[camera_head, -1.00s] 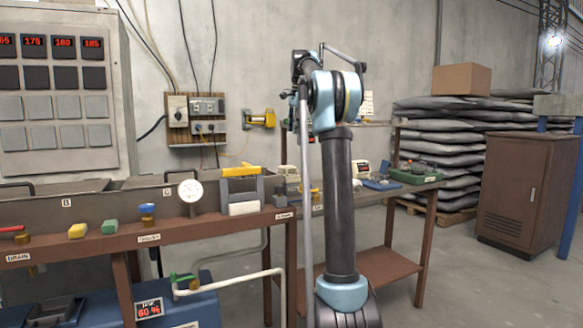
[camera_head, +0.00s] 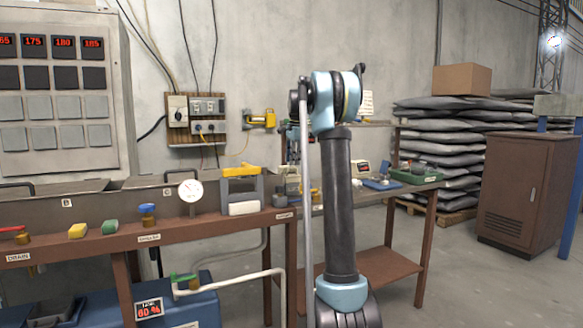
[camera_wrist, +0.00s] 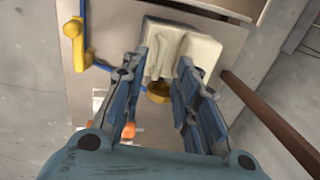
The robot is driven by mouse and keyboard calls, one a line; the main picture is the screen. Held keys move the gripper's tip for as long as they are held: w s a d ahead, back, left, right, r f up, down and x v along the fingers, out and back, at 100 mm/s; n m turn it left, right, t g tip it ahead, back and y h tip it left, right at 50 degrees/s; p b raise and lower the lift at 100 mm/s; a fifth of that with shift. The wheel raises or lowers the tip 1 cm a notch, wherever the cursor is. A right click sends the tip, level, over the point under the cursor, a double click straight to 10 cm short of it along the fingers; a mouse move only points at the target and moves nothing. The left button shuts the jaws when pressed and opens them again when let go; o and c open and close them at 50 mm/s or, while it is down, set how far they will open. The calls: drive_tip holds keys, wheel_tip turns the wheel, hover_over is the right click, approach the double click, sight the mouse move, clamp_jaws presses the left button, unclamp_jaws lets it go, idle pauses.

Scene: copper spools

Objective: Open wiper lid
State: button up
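In the wrist view a cream two-part block (camera_wrist: 192,48), which may be the wiper and its lid, lies just beyond my fingertips. A brass ring (camera_wrist: 158,92) shows below it, between the fingers. My gripper (camera_wrist: 163,62) is open, with nothing visibly held between its fingers. I cannot tell whether a fingertip touches the block. In the head view my arm hides part of the bench there, and the gripper is not clearly seen.
A blue bar with a yellow end (camera_wrist: 73,38) stands left of my fingers in the wrist view. In the head view a yellow-handled grey frame (camera_head: 241,188) stands on the bench left of my arm. Orange pieces (camera_wrist: 127,131) show near the left finger.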

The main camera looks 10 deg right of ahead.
drive_tip(key=shift+w+a+f, duration=0.1)
drive_tip(key=shift+w+f, duration=0.05)
drive_tip(key=shift+f, duration=0.55)
drive_tip(key=shift+w+f, duration=0.1)
drive_tip(key=shift+f, duration=0.6)
clamp_jaws()
